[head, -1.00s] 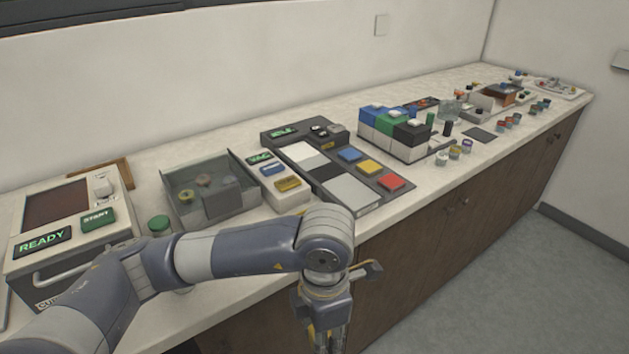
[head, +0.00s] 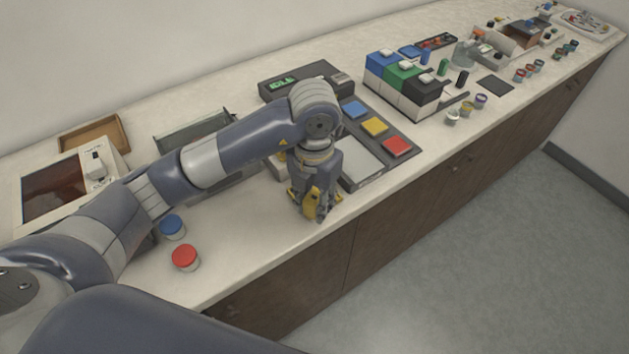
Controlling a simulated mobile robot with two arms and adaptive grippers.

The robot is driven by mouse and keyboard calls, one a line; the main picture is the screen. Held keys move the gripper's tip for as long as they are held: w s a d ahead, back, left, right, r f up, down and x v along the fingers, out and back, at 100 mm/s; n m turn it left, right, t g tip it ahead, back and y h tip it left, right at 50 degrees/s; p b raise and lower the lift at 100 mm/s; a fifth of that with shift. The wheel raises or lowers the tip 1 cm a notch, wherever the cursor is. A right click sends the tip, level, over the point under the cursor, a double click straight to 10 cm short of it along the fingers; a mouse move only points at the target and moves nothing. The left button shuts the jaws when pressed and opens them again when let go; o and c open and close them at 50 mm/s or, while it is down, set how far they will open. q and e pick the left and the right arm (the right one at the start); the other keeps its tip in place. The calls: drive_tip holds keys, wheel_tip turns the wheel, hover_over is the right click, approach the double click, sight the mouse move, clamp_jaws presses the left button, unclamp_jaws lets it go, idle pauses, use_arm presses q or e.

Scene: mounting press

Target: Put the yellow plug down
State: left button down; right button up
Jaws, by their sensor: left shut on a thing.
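My left gripper (head: 317,212) points down over the front strip of the white counter (head: 255,240), in front of the grey panel with coloured pads. It is shut on the yellow plug (head: 311,204), of which only a part shows among the fingers. The fingertips are close to the counter top; I cannot tell whether the plug touches it. My right gripper is not in view.
A red-lidded jar (head: 185,257) and a blue-lidded jar (head: 172,227) stand left of my gripper. The panel's red pad (head: 397,146) is to the right. Blue, green and black boxes (head: 408,80) stand beyond. The counter's front edge is close.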

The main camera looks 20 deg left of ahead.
use_arm(q)
drive_tip(key=w, duration=0.2)
drive_tip(key=w+a+p, duration=0.1)
drive_tip(key=w, duration=0.1)
drive_tip(key=w+a, duration=0.1)
drive_tip(key=w, duration=0.2)
drive_tip(key=shift+f, duration=0.35)
wheel_tip(320, 180, down, 2)
drive_tip(key=shift+s+f+p, duration=0.1)
drive_tip(key=shift+f+p, duration=0.15)
drive_tip(key=shift+p, duration=0.6)
drive_tip(key=shift+a+f, duration=0.1)
drive_tip(key=shift+f, duration=0.4)
drive_tip(key=shift+f, duration=0.2)
drive_tip(key=c, duration=1.5)
unclamp_jaws()
drive_tip(key=shift+r, duration=0.15)
